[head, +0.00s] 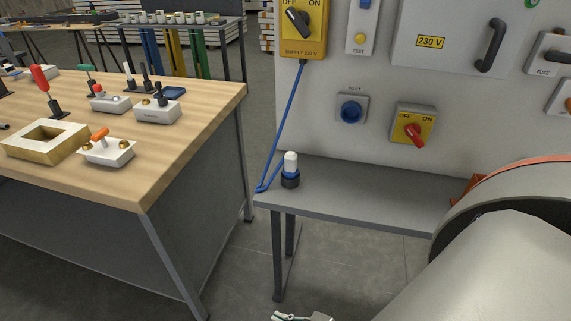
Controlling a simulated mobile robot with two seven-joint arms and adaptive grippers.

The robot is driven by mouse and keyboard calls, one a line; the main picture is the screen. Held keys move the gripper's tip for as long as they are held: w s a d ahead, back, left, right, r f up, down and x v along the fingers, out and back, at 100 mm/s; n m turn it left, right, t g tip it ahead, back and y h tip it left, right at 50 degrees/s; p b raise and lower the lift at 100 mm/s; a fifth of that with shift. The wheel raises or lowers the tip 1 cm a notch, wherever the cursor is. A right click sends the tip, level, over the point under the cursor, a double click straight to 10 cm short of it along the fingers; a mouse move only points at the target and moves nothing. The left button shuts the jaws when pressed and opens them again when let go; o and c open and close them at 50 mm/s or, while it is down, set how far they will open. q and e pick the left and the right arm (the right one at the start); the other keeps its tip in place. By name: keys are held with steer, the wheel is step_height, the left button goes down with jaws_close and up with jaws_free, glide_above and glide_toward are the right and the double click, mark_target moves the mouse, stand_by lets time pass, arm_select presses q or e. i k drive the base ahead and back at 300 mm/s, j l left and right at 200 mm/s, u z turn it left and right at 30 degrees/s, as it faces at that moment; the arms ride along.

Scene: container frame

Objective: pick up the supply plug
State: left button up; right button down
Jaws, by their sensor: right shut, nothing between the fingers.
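The supply plug (291,160) has a white top and a blue ring. It stands upright in a dark round holder (290,181) on the narrow grey shelf. A blue cable (287,118) runs from the plug's foot along the shelf and up to the yellow supply switch box (302,27). My right gripper (302,316) shows only in part at the bottom edge, well below the plug in the picture and apart from it. It is shut and empty. My left gripper is not in view.
The grey shelf (352,205) is mostly clear to the right of the plug. A wooden workbench (165,163) with several small fixtures stands at the left. My right arm fills the lower right.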

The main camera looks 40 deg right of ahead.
mark_target(290, 170)
steer(key=z, duration=1.55)
